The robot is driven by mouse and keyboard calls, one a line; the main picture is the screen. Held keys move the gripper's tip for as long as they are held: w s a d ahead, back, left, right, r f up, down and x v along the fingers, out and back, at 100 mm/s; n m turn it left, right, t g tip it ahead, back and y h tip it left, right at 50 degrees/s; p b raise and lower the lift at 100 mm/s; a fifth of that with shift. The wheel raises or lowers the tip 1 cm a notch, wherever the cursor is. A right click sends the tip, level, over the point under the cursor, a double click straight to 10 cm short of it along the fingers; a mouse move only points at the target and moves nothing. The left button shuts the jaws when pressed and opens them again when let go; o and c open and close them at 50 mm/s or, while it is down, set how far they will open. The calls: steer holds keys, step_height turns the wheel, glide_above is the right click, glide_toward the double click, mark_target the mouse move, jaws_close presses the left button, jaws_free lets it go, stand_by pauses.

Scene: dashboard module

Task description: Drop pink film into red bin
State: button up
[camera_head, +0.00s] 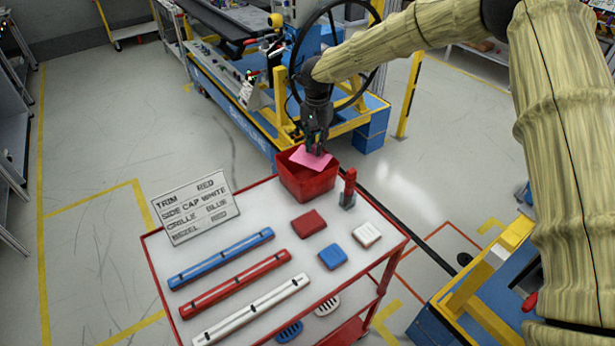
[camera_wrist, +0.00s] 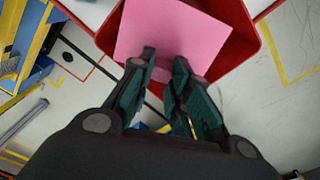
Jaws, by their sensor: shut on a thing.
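The pink film (camera_head: 311,159) is a flat sheet at the opening of the red bin (camera_head: 307,185), which stands at the back corner of the cart. My gripper (camera_head: 318,150) is above the bin and shut on the edge of the film. In the wrist view, the film (camera_wrist: 172,38) extends from between my fingertips (camera_wrist: 164,62) and covers part of the bin's opening. The bin's red rim (camera_wrist: 268,50) shows around it. The bin's floor is mostly hidden by the film.
The white-topped red cart (camera_head: 245,215) carries blue, red and white bars, small coloured caps (camera_head: 333,256) and a sign (camera_head: 195,208). A red-topped upright tool (camera_head: 349,188) stands right of the bin. A workstation with a steering wheel (camera_head: 330,50) is behind.

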steer(key=shift+w+f, duration=0.25)
steer(key=o, duration=0.4)
steer(key=shift+c, duration=0.2)
steer(key=o, duration=0.4)
steer(key=shift+s+r, duration=0.1)
steer(key=shift+r, duration=0.05)
step_height(320, 180, up, 12)
